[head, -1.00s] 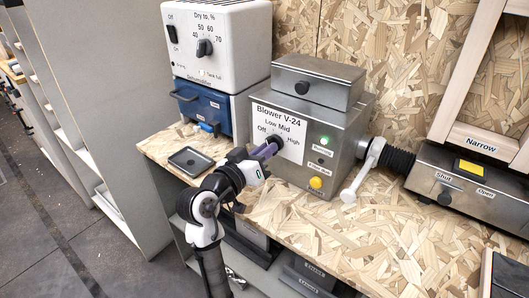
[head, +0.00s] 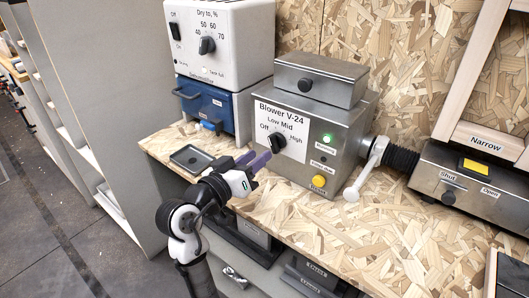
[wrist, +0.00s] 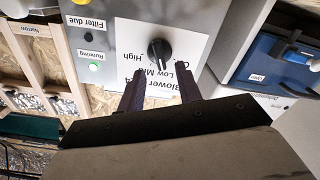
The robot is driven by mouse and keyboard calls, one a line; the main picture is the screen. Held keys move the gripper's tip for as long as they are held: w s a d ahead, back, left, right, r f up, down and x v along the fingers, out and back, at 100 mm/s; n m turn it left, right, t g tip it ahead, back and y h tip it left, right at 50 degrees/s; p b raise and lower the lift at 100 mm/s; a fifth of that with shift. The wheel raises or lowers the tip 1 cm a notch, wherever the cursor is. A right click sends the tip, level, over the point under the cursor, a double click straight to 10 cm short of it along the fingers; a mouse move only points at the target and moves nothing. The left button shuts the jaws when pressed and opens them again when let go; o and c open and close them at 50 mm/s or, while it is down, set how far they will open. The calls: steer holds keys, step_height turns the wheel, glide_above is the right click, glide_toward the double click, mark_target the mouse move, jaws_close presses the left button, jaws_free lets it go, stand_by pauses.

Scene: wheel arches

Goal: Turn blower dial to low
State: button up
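The blower (head: 330,120) is a steel box on the bench with a white label panel reading Blower V-24. Its black dial (head: 278,143) has Off, Low, Mid and High marked around it. In the wrist view, upside down, the dial (wrist: 159,52) has its white line towards the Low and Mid labels; I cannot tell exactly which. My gripper (head: 257,160) stands in front of the dial, a short way off it. In the wrist view my gripper (wrist: 160,82) has its two purple fingers apart, with nothing between them.
The green Running light (head: 327,138) is lit, above a yellow button (head: 319,181). A white-handled lever (head: 365,172) sticks out right of the blower. A dehumidifier (head: 222,45) on a blue box (head: 205,108) stands left. A small dark tray (head: 191,158) lies in front.

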steer(key=b+v, duration=0.1)
steer(key=v, duration=0.8)
